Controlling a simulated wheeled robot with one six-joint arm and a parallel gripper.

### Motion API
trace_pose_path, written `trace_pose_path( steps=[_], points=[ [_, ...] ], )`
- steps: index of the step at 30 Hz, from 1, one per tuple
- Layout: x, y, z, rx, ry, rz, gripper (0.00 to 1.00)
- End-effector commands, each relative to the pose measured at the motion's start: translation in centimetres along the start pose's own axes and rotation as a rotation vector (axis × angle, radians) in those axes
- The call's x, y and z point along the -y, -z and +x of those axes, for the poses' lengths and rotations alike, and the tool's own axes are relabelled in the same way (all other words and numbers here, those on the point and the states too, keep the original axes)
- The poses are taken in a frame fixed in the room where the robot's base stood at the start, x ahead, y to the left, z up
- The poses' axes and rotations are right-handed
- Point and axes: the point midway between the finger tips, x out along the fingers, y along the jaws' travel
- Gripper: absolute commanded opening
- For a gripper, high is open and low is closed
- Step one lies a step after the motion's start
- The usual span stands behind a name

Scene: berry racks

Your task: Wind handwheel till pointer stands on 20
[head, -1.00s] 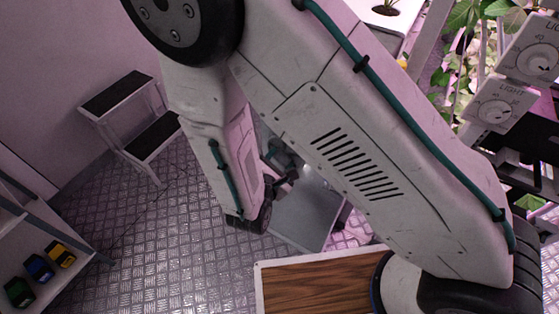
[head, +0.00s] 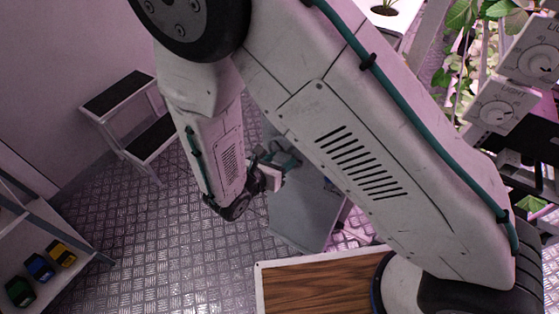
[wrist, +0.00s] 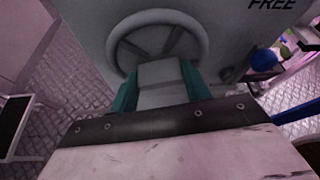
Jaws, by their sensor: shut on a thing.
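The handwheel (wrist: 203,48), a grey ring with spokes, is at the top of the wrist view on a grey housing (wrist: 83,20). My gripper (wrist: 160,78) has teal fingers on both sides of a pale grey block at the wheel's near rim. It is shut on this part of the handwheel. In the head view my gripper (head: 284,162) is by the top of a grey cabinet (head: 300,213), partly hidden by my arm. The wheel cannot be made out there. No pointer or scale numbers show in either view.
The word FREE is printed on the housing. A step stool (head: 135,115) stands at left, and a shelf (head: 75,268) with small coloured boxes is at lower left. A wood-topped surface (head: 320,287) is in front. Dial boxes (head: 500,103) and plants are at right.

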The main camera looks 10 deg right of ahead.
Motion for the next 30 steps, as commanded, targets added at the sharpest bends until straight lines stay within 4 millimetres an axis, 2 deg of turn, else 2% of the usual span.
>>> trace_pose_path(
  steps=[30],
  points=[
    [-0.64, 0.22, 0.11, 0.003, 0.369, -0.890, 0.25]
  ],
)
